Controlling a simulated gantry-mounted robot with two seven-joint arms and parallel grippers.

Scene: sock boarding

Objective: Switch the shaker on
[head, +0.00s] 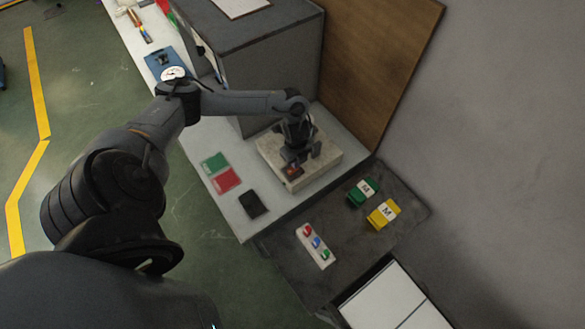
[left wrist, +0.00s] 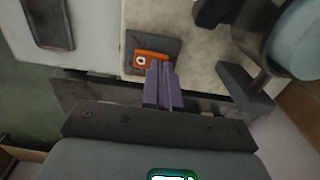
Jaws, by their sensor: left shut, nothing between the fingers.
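The shaker (head: 325,172) is a pale, mottled box on the light bench. Its switch is an orange rocker (left wrist: 143,60) on a dark plate at the shaker's edge, with a white ring mark at its left end in the left wrist view. My left gripper (left wrist: 162,68) is shut and empty, its fingertips over the right end of the rocker and hiding part of it. I cannot tell whether they touch it. In the head view the left gripper (head: 293,158) is above the shaker's near edge, close to the switch. My right gripper is not in view.
A dark holder around a pale blue round thing (left wrist: 297,42) stands close to the right of the fingers. Green and red cards (head: 221,172) and a black pad (head: 254,204) lie left of the shaker. A dark table (head: 345,240) holds labelled green and yellow blocks.

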